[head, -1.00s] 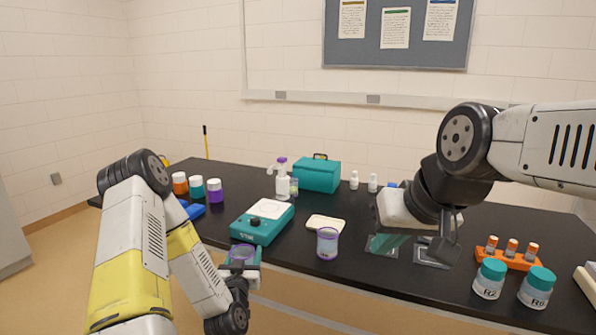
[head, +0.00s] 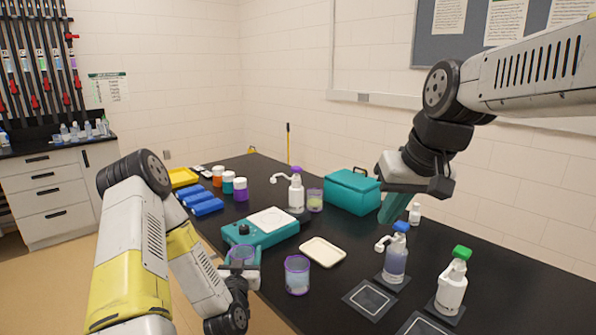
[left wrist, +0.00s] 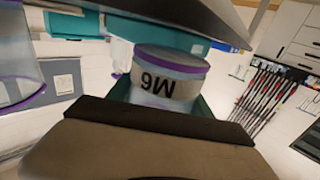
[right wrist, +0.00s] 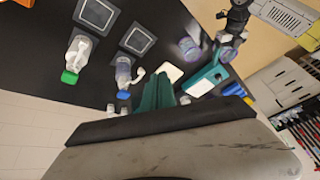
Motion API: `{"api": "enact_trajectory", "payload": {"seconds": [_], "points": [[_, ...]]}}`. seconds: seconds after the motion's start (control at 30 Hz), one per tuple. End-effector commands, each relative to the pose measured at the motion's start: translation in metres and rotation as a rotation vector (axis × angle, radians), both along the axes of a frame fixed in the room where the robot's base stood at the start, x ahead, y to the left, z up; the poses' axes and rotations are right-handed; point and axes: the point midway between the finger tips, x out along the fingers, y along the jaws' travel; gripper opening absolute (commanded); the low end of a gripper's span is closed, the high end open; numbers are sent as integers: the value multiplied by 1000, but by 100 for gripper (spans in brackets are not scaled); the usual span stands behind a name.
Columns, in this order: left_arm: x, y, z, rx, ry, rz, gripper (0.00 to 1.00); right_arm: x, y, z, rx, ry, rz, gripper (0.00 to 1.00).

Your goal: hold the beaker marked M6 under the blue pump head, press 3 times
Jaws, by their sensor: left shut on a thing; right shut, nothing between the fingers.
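My left gripper (head: 242,262) is shut on a clear beaker with a purple rim (head: 243,252), low left in the head view. In the left wrist view the beaker's label (left wrist: 166,84) reads M6, upside down. The blue pump head (head: 401,227) sits on a clear bottle of bluish liquid (head: 396,262), right of centre; its spout points left. It also shows in the right wrist view (right wrist: 122,95). My right gripper (head: 392,208) is shut and empty, above and behind the blue head in the head view. The M6 beaker is well away from the pump.
A framed dark pad (head: 370,299) lies before the blue pump. A green-headed pump bottle (head: 452,285) stands right of it.

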Motion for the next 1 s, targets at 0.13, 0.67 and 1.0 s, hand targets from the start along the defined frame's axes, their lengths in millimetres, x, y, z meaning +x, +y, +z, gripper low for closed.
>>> {"api": "enact_trajectory", "payload": {"seconds": [0.13, 0.67, 1.0], "points": [[0, 0, 0, 0, -1, 0, 13, 32, -14, 6, -29, 60, 14, 0], [0, 0, 0, 0, -1, 0, 13, 137, -72, -5, -126, 276, 70, 0], [0, 0, 0, 0, -1, 0, 13, 183, -105, -29, -167, 392, 100, 0]]}}
